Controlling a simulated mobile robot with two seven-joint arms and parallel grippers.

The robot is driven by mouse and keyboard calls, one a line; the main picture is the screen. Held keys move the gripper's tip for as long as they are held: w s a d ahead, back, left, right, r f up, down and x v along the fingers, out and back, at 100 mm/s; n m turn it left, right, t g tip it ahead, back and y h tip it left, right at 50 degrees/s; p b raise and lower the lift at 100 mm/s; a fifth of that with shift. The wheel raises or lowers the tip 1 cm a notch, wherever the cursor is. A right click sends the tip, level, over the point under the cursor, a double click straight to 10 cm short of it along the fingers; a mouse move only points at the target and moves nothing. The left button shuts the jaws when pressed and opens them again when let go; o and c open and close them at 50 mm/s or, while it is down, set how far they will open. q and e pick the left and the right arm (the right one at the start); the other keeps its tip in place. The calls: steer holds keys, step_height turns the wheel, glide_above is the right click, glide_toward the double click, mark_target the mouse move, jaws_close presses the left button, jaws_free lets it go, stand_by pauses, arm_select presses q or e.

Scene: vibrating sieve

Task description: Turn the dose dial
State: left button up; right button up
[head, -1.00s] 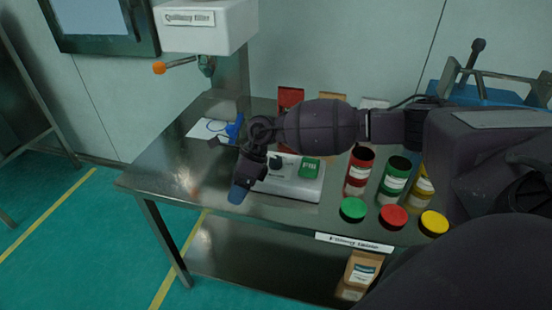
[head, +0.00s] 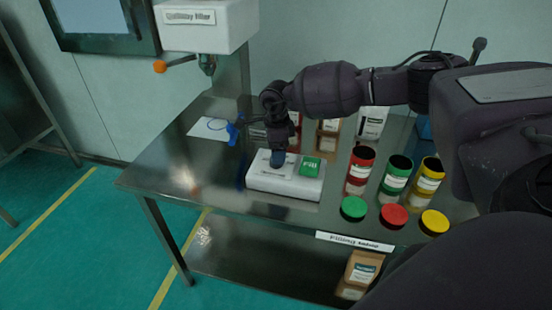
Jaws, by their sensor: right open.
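A white dosing box (head: 285,187) with a green Fill button (head: 310,166) sits on the metal table. The dark dose dial on its top left is hidden behind my right gripper. My left gripper is not in view.
Red, green and yellow jars (head: 394,178) stand right of the box, with matching lids (head: 393,216) before them. Small packets (head: 328,140) stand behind. A white filler (head: 205,25) with an orange-tipped lever hangs at upper left.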

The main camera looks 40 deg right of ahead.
step_height(320, 180, down, 3)
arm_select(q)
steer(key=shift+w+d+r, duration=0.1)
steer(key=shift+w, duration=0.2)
arm_select(e)
steer(key=shift+f, duration=0.25)
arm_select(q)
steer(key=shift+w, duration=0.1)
